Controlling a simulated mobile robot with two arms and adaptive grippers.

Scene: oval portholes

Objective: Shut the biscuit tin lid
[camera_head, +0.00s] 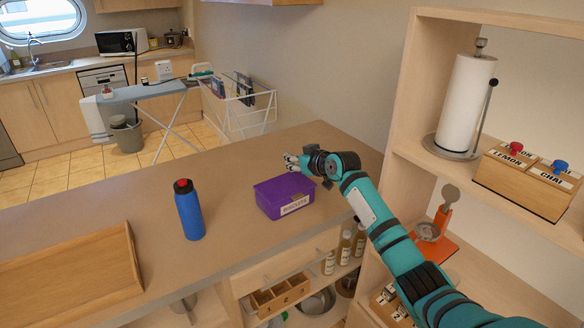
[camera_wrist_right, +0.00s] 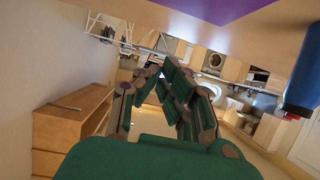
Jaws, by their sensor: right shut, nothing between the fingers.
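The purple biscuit tin (camera_head: 287,196) stands on the counter with its label facing the front. Its purple lid (camera_head: 282,187) lies flat over the top and looks shut; I see no gap. A strip of purple also shows at the top of the wrist view (camera_wrist_right: 222,8). My right gripper (camera_head: 291,161) is at the tin's back edge, just above and behind the lid, with its fingers pointing left. It is shut and empty; its fingers (camera_wrist_right: 170,82) also show in the wrist view. I cannot tell whether it touches the tin. My left gripper is out of view.
A blue bottle (camera_head: 188,212) with a red cap stands on the counter left of the tin. A wooden tray (camera_head: 133,255) lies at the front left. A shelf unit (camera_head: 400,100) rises at the right. The counter between bottle and tin is clear.

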